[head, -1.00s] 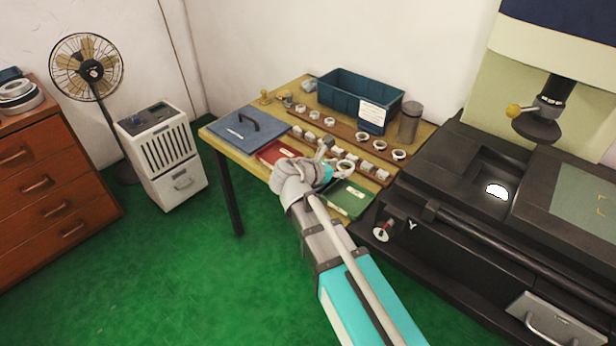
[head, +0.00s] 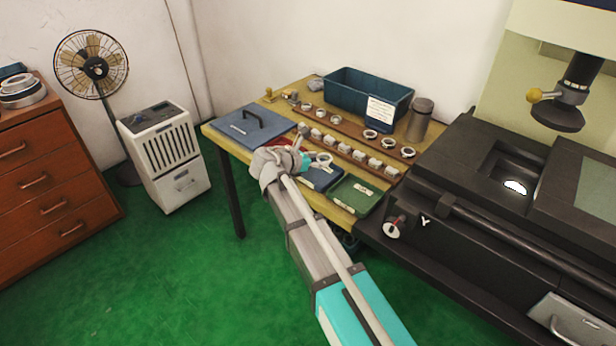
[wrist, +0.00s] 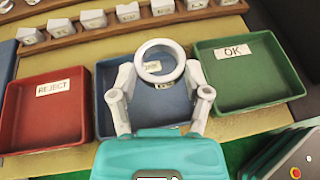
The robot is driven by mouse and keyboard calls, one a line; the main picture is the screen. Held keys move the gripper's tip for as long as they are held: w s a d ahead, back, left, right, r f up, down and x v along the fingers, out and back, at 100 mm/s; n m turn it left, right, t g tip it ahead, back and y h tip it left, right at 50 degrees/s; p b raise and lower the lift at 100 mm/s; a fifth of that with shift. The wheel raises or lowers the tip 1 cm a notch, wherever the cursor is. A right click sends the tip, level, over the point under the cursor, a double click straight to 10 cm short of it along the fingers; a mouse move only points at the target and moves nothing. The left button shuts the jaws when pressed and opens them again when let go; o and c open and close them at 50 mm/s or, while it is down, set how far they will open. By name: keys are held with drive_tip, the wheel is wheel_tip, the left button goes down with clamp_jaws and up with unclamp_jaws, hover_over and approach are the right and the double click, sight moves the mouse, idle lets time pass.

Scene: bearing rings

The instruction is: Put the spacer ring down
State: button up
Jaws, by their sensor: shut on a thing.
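The spacer ring (wrist: 141,61) is a pale grey-white ring held in my gripper (wrist: 158,78), whose two fingers close on it from both sides in the wrist view. In the head view the ring (head: 323,159) shows at the end of my arm. The ring is above a blue tray (wrist: 170,104) that lies between a red tray (wrist: 70,116) labelled REJECT and a green tray (wrist: 276,80) labelled OK. The blue tray's label is partly covered by the ring and cannot be fully read. The ring appears raised over the tray, though its height is hard to tell.
Wooden strips behind the trays carry several white blocks (wrist: 94,18) and several rings (head: 371,134). A blue bin (head: 345,92) and a grey cylinder (head: 420,119) stand at the back. A blue lidded panel (head: 245,138) lies left; a large dark machine (head: 470,185) stands right.

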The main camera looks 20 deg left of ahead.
sight(312, 176)
drive_tip(key=shift+w+a+f+b, duration=0.25)
drive_tip(key=shift+a+f+b, duration=0.15)
drive_tip(key=shift+f, duration=0.15)
drive_tip(key=shift+w+a+f+b, duration=0.25)
drive_tip(key=shift+a+f+b, duration=0.15)
drive_tip(key=shift+f, duration=0.15)
drive_tip(key=shift+w+a+f+b, duration=0.2)
drive_tip(key=shift+a+f+b, duration=0.1)
drive_tip(key=shift+f+b, duration=1.65)
drive_tip(key=shift+f, duration=0.05)
drive_tip(key=shift+f, duration=0.1)
drive_tip(key=o, duration=1.2)
drive_tip(key=shift+o, duration=0.2)
